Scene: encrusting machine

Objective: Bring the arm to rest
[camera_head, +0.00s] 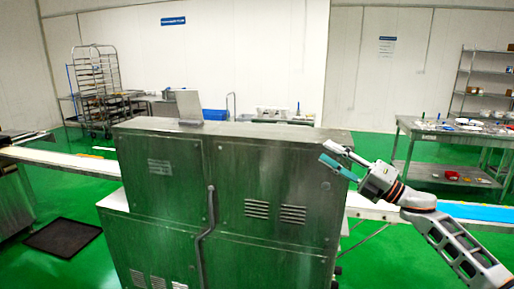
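My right gripper (340,160) is in the head view, right of the middle, with its arm coming in from the lower right. Its two fingers stand apart with nothing between them. It is in front of the upper right corner of a large steel machine (225,185); whether it touches the machine I cannot tell. My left gripper and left arm do not show.
A white conveyor (65,160) runs out left of the machine, and a blue belt (480,212) lies at the right. A steel table (460,133) with small items stands at the back right. A dark mat (62,237) lies on the green floor.

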